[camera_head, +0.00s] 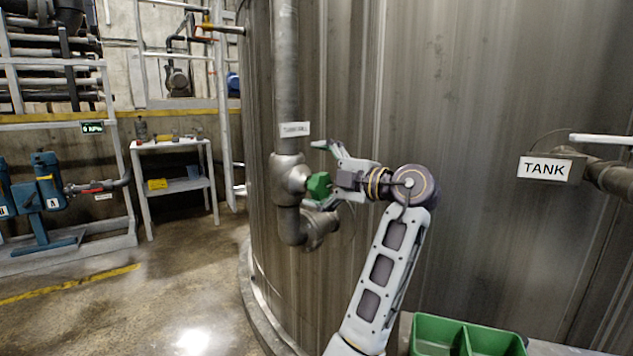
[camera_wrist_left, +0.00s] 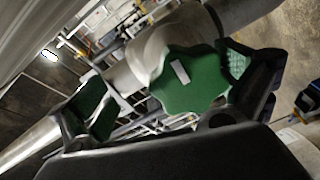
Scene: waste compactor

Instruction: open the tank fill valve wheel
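The tank fill valve wheel (camera_head: 318,187) is a small green lobed handwheel on the grey valve body (camera_head: 290,178) of the vertical pipe at the tank. In the left wrist view the wheel (camera_wrist_left: 190,82) faces me, with a pale bar mark on it. My left gripper (camera_head: 322,172) is open with its fingers spread above and below the wheel. In the wrist view the gripper (camera_wrist_left: 165,88) has a clear gap between its left finger pad and the wheel. The right finger is very close to the wheel's edge; I cannot tell whether it touches. My right gripper is not in view.
The large metal tank (camera_head: 480,80) stands right behind the valve. A label plate (camera_head: 295,130) is on the pipe above it. A green divided bin (camera_head: 465,340) is at the lower right. A table (camera_head: 172,145) and blue pumps (camera_head: 45,185) stand at left. Floor between is clear.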

